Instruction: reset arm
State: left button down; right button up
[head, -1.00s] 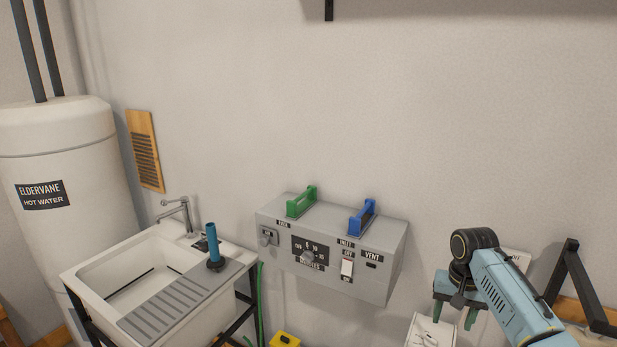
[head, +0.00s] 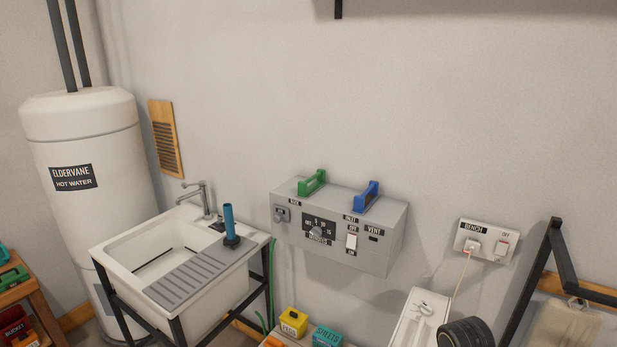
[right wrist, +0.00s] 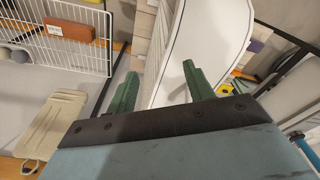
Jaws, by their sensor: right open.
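My right gripper (right wrist: 160,90) shows in the right wrist view with its two green fingers spread apart and nothing between them. Beyond the fingers is a white panel with a dark edge. My left gripper is in neither view.
A grey control box (head: 337,232) with green and blue handles hangs on the wall. A sink (head: 160,262) and a hot water tank (head: 85,190) stand left. A bench socket (head: 486,243) has a plug in it. A wire rack (right wrist: 80,35) shows in the wrist view.

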jog(key=s+a+r+n+t, duration=0.1)
jog(key=s+a+r, duration=0.1)
jog(key=s, duration=0.9)
jog(key=s+a+r+n+t, duration=0.1)
jog(key=s+a+r+n, duration=0.15)
jog(key=s, duration=0.95)
notch_tip(320, 180, down, 32)
jog(key=b, duration=0.9)
pick_arm(q)
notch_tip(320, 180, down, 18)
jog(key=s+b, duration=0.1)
jog(key=b, duration=0.7)
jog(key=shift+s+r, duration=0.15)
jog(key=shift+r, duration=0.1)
pick_arm(e)
jog(key=s+d+f+g, duration=0.1)
jog(key=s+f, duration=0.8)
jog(key=f, duration=0.3)
jog(key=s+d+f+g, duration=0.1)
jog(key=s+d+f, duration=0.1)
jog(key=s+f, duration=0.6)
notch_tip(320, 180, down, 5)
jog(key=shift+s+d+f, duration=0.1)
jog(key=shift+s+d, duration=0.15)
jog(key=shift+s, duration=0.1)
jog(key=shift+m, duration=0.25)
jog(key=shift+c, duration=0.2)
